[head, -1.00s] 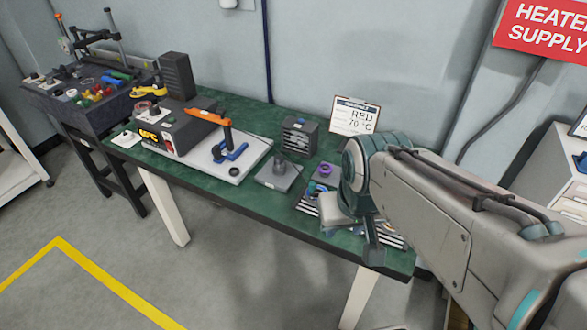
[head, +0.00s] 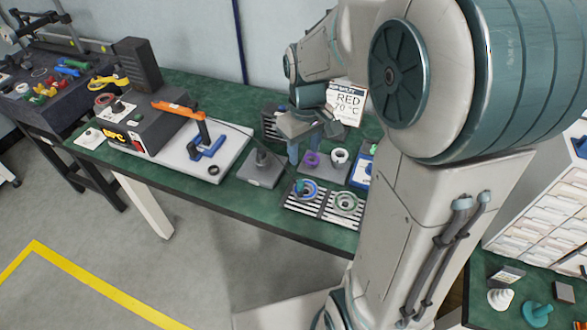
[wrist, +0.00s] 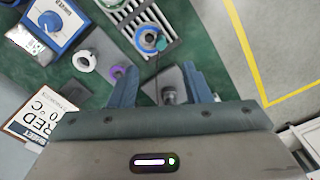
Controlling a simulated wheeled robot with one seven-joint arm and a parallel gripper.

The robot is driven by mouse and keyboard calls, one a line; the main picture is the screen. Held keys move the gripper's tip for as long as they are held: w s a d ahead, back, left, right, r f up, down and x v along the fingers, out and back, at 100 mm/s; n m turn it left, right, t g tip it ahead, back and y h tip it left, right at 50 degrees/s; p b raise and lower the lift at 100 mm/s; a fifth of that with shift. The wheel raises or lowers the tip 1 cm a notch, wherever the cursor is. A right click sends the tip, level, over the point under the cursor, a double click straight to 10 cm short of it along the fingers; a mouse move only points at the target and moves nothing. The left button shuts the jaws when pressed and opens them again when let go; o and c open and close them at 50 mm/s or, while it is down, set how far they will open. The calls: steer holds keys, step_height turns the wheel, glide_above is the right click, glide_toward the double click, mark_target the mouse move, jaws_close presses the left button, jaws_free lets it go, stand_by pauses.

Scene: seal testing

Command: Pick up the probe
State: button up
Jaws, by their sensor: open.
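No part is plainly labelled as the probe. My gripper (head: 314,148) is open and empty, above the table to the right of the post. Its two fingers also show in the wrist view (wrist: 160,74).
Right of the plate are a purple ring (head: 311,159), a white ring (head: 339,156) and slotted racks (head: 325,214) with blue and green rings. A red-text sign card (head: 346,104) stands behind. A heater box (head: 150,132) is at left.

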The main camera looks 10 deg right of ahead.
mark_target(301, 182)
steer(key=f, duration=0.9)
steer(key=shift+w, duration=0.4)
steer(key=shift+a+f+p, duration=0.15)
steer(key=shift+f+p, duration=0.45)
steer(key=shift+f, duration=2.05)
jaws_close()
